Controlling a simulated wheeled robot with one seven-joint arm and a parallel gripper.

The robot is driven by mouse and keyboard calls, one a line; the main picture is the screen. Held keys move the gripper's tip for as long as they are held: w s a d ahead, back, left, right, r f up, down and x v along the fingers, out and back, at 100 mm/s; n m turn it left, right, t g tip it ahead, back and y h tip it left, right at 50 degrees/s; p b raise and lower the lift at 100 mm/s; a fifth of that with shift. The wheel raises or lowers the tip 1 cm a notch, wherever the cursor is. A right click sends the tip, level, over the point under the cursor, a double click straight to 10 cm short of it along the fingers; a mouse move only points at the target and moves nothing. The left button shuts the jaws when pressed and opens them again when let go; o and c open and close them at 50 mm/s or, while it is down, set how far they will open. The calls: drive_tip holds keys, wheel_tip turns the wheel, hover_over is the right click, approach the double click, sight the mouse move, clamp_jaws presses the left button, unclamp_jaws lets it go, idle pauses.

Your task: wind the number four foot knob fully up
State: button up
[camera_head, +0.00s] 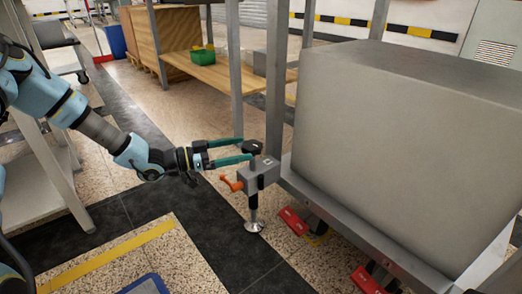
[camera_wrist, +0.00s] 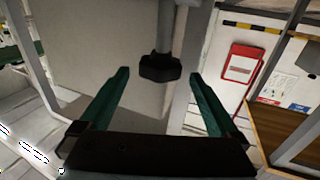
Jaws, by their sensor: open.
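The black foot knob (camera_head: 252,146) sits on top of a grey bracket block (camera_head: 262,174) at the near corner of the frame. Below the block hangs a screw with a round silver foot pad (camera_head: 254,225) at floor level; contact with the floor is unclear. An orange lever (camera_head: 232,183) sticks out of the block. My gripper (camera_head: 246,149) is open, its green fingers reaching level toward the knob from the left. In the wrist view the knob (camera_wrist: 160,68) lies between the fingertips (camera_wrist: 159,75), with gaps on both sides. No number is readable on the knob.
A large grey box (camera_head: 390,150) stands on the frame, right of the knob. Red parts (camera_head: 292,221) stick out low along the frame. Upright posts (camera_head: 276,80) stand close behind the knob. A wooden shelf with a green bin (camera_head: 203,55) is further back.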

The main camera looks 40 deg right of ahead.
sight(261, 142)
drive_tip(key=b+x, duration=0.2)
drive_tip(key=x, duration=0.3)
drive_tip(key=shift+s+d+f, duration=0.15)
drive_tip(key=shift+s+d, duration=0.05)
drive_tip(key=shift+d, duration=0.15)
drive_tip(key=shift+s+d, duration=0.25)
drive_tip(key=shift+d, duration=0.3)
drive_tip(key=c, duration=1.4)
drive_tip(key=shift+o, duration=0.2)
drive_tip(key=shift+t, duration=0.3)
